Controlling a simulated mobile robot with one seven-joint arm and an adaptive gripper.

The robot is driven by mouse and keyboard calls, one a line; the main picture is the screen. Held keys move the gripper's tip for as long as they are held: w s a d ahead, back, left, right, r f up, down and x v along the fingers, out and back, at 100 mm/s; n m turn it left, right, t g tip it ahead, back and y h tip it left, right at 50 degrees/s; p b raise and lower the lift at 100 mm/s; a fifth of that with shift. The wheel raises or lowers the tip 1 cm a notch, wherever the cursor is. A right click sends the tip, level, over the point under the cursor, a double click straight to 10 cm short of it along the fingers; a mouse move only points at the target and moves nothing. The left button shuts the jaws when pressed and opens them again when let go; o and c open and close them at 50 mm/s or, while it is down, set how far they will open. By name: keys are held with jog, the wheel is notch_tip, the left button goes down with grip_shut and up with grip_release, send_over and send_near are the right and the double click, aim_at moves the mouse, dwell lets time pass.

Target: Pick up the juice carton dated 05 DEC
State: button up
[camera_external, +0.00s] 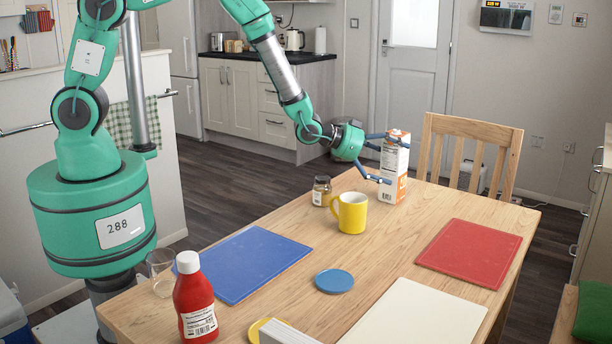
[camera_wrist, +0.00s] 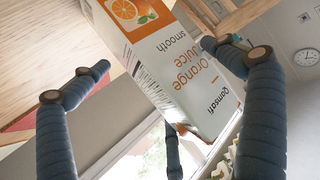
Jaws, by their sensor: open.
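A white and orange juice carton (camera_external: 396,160) stands upright at the far edge of the wooden table. In the wrist view the carton (camera_wrist: 165,62) fills the upper middle, with "Orange Juice smooth" lettering and a picture of an orange. No date can be read on it in either view. My gripper (camera_external: 379,160) is open and comes at the carton from the left. Its blue fingers reach to either side of the carton. In the wrist view fingers show left and right of it, with another below. I cannot tell whether any finger touches it.
A yellow mug (camera_external: 351,213) and a small dark-lidded jar (camera_external: 321,191) stand close in front of the gripper. A red bottle (camera_external: 194,302), a clear glass (camera_external: 160,272), blue board (camera_external: 245,263), red board (camera_external: 470,252) and blue coaster (camera_external: 334,281) lie farther off. A chair (camera_external: 467,150) stands behind.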

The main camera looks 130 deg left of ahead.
aim_at(398, 135)
jog(key=shift+w+a+f, duration=0.25)
jog(key=shift+w+a, duration=0.2)
jog(key=shift+a, duration=0.05)
jog(key=c, duration=1.4)
jog(key=shift+r, duration=0.35)
jog(key=shift+r+p, duration=0.95)
jog(key=shift+r, duration=3.8)
